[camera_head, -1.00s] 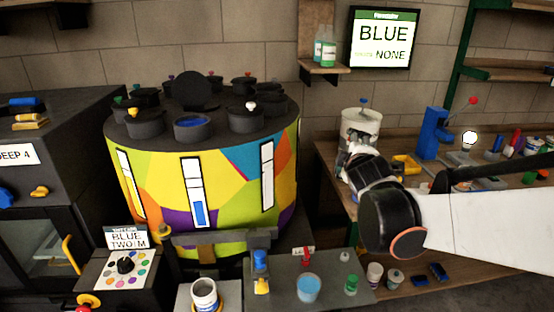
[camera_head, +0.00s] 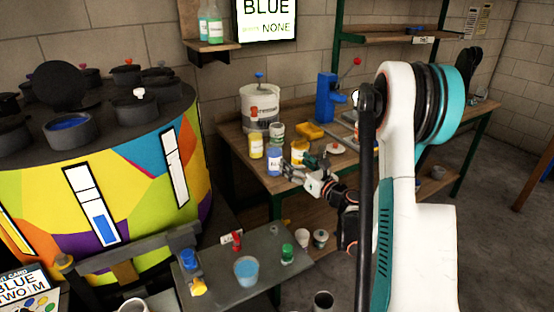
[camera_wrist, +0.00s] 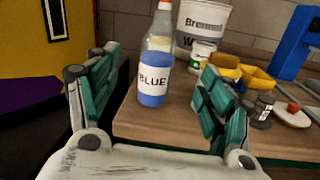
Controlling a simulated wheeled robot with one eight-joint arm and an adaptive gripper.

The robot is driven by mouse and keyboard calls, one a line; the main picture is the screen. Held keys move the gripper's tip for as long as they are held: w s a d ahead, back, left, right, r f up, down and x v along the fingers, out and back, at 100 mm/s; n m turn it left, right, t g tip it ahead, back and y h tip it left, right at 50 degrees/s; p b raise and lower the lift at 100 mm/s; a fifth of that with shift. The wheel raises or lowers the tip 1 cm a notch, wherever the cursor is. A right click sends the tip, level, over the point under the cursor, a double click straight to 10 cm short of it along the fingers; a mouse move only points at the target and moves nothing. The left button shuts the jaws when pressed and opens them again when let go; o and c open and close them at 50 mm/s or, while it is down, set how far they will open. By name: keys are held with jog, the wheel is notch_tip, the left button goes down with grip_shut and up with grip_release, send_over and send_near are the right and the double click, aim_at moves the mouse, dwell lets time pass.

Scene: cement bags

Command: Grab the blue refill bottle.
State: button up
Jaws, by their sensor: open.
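The blue refill bottle (camera_wrist: 154,88) stands upright near the edge of the wooden bench (camera_head: 240,146). My gripper (camera_head: 300,168) is open and empty. In the wrist view its green-padded fingers (camera_wrist: 158,76) are spread to the left and right of the bottle, which appears ahead of them. I cannot tell how far the bottle is from the fingertips.
Yellow containers (camera_head: 256,147) and a white bucket (camera_head: 260,107) stand close to the bottle. A yellow tray (camera_head: 309,131) and a blue press (camera_head: 327,98) are farther right. The colourful drum (camera_head: 140,185) is at left. A low grey table (camera_head: 263,274) with small cups is in front.

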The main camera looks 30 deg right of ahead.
aim_at(279, 159)
jog(key=shift+n+g+y, duration=0.3)
jog(key=shift+n, duration=0.5)
jog(key=w+f+p, duration=0.1)
jog(key=w, duration=0.1)
jog(key=w+f, duration=0.1)
jog(key=w, duration=0.1)
jog(key=w+f+p, duration=0.1)
jog(key=w, duration=0.2)
jog(key=shift+a+f+p, duration=0.15)
jog(key=shift+a+p, duration=0.15)
jog(key=shift+a, duration=0.1)
jog(key=shift+w+a+b, duration=0.25)
jog(key=shift+w+b, duration=0.25)
jog(key=shift+w, duration=0.9)
jog(key=shift+w+a+b, duration=0.2)
jog(key=shift+w+b, duration=0.25)
jog(key=shift+w, duration=0.95)
jog(key=c, duration=1.4)
